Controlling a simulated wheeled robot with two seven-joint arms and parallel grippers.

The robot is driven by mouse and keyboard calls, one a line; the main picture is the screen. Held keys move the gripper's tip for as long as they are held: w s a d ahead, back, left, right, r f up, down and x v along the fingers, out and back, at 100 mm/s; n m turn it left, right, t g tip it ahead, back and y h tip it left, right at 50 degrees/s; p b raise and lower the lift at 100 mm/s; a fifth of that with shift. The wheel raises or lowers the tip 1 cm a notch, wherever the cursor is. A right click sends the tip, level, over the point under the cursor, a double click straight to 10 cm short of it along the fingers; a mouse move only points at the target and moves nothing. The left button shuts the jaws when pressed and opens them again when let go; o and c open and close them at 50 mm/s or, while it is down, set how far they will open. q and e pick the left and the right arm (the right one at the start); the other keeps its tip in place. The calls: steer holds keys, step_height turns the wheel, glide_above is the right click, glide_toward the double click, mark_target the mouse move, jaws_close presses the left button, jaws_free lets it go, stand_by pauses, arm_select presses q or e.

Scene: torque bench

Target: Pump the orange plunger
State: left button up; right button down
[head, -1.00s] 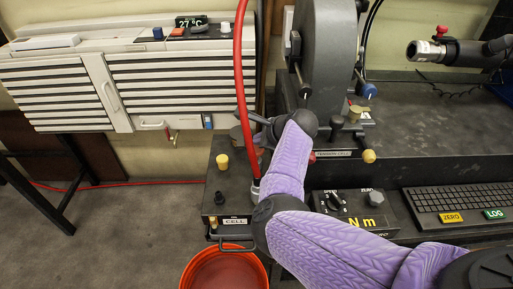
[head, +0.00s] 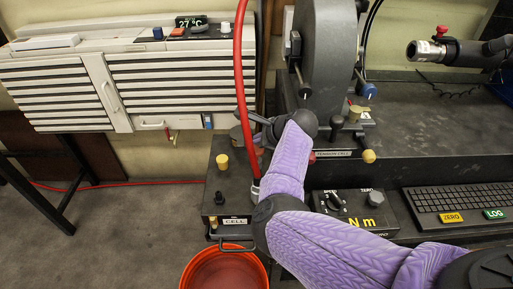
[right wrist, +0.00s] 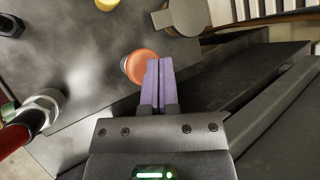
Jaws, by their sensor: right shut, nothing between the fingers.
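The orange plunger shows in the right wrist view as a round orange cap (right wrist: 137,67) on a grey metal top. In the head view I cannot make it out; my right arm and the red hose cover that area. My right gripper (right wrist: 159,82) is shut and empty, its two purple fingers together. In the wrist view the fingertips overlap the cap's right edge; I cannot tell whether they touch it. In the head view this gripper (head: 252,119) is partly behind the red hose, over the CELL box. My left gripper is not in view.
The red hose (head: 240,75) hangs close to my right gripper. The CELL box (head: 235,205) carries a yellow knob (head: 222,162) and a black knob (head: 219,198). An orange bucket (head: 188,280) stands below. The Nm panel (head: 385,212) and keyboard (head: 450,199) lie to the right.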

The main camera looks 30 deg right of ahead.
mark_target(258, 148)
steer(key=shift+f, duration=0.1)
steer(key=shift+f, duration=0.35)
steer(key=shift+f+b, duration=0.6)
steer(key=shift+f, duration=0.65)
stand_by(1.0)
steer(key=shift+r, duration=0.1)
steer(key=shift+r+p, duration=1.6)
steer(key=shift+p, duration=0.35)
